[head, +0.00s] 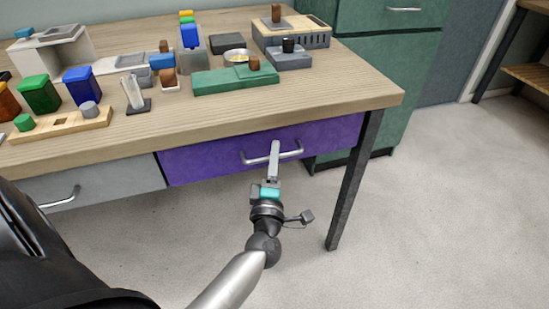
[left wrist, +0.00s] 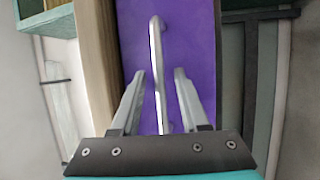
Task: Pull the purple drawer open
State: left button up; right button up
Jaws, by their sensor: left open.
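The purple drawer (head: 215,161) sits under the right part of the wooden table, its front looking flush with the table's front. Its silver bar handle (head: 290,154) runs along the middle of the front. My left gripper (head: 274,146) is at the handle. In the left wrist view the purple drawer (left wrist: 195,35) fills the middle, and the handle (left wrist: 156,50) runs between the two fingers of my open left gripper (left wrist: 158,75). Gaps show between the fingers and the bar. My right gripper is not in view.
A grey drawer (head: 110,183) with its own handle is to the left. The wooden tabletop (head: 330,90) holds coloured jars, blocks and trays. A dark table leg (head: 352,185) stands right of the purple drawer. A green cabinet (head: 395,65) is behind. The floor (head: 440,220) in front is clear.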

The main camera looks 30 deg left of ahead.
pick_arm(q)
jog(key=shift+w, duration=0.1)
jog(key=shift+c, duration=0.4)
grip_shut()
dwell(1.0)
